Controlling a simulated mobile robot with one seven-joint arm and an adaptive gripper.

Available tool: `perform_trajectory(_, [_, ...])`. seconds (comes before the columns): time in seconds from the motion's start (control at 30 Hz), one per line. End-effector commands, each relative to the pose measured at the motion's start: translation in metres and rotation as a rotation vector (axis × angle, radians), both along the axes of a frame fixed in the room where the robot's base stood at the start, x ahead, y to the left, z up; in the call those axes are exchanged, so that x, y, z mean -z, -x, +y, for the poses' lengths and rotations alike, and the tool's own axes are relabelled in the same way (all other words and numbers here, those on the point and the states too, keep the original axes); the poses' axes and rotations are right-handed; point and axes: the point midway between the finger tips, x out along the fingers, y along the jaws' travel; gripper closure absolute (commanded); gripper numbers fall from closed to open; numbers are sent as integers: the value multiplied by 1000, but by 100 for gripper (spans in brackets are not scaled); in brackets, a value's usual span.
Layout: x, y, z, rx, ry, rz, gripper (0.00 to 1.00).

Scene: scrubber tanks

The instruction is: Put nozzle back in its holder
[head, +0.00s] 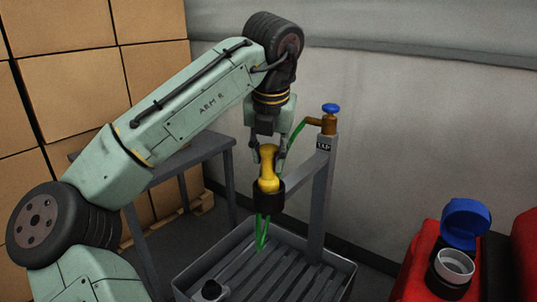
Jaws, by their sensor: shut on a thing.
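The yellow nozzle (268,172) is upright in the middle of the head view. My gripper (269,149) points down from above and is shut on its upper part. A black ring-shaped holder (270,198) sits directly below, on a grey bracket from the tap post (321,200). The nozzle's lower end overlaps the holder and appears to be inside it; the exact depth is hidden. The green hose (263,233) hangs below the holder, and another stretch of it runs up to the brass tap.
The brass tap with a blue knob (331,109) tops the post at right. A slatted grey basin (335,262) lies below. A grey table (190,157) and stacked boxes (75,65) stand left. A red machine (412,270) with an open blue lid (466,222) stands front right.

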Motion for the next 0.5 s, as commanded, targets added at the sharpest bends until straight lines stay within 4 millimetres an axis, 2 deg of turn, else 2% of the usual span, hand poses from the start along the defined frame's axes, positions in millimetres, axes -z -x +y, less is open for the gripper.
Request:
perform_trajectory(0.33, [3, 0, -1, 1, 1, -1, 100])
perform_trajectory(0.37, [3, 0, 0, 1, 0, -1, 67])
perform_trajectory(0.5, [3, 0, 0, 1, 0, -1, 57])
